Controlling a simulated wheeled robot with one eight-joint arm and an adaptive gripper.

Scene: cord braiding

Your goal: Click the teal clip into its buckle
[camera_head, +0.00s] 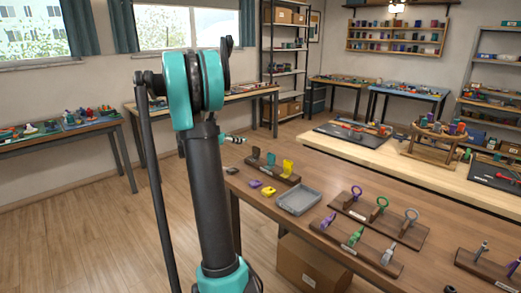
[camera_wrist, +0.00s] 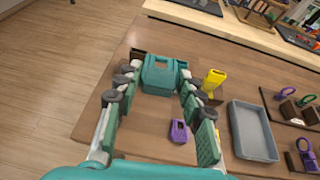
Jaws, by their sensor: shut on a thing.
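My gripper (camera_wrist: 158,78) is shut on the teal clip (camera_wrist: 160,74), a broad teal piece with a slot, which fills the space between the fingertips. In the head view my gripper (camera_head: 237,138) shows small beside my arm, above and left of the wooden rack; the clip is not clear there. The teal buckle (camera_head: 271,158) stands upright on the rack (camera_head: 270,173), between a dark grey upright piece (camera_head: 255,152) and a yellow one (camera_head: 288,167). In the wrist view the held clip hides the teal buckle, and I cannot tell the gap between them.
A purple piece (camera_head: 254,184), a yellow piece (camera_head: 268,191) and a dark piece (camera_head: 233,172) lie on the table in front of the rack. A grey tray (camera_head: 299,201) is right of them. Racks with ring-topped pieces (camera_head: 381,217) stand further right.

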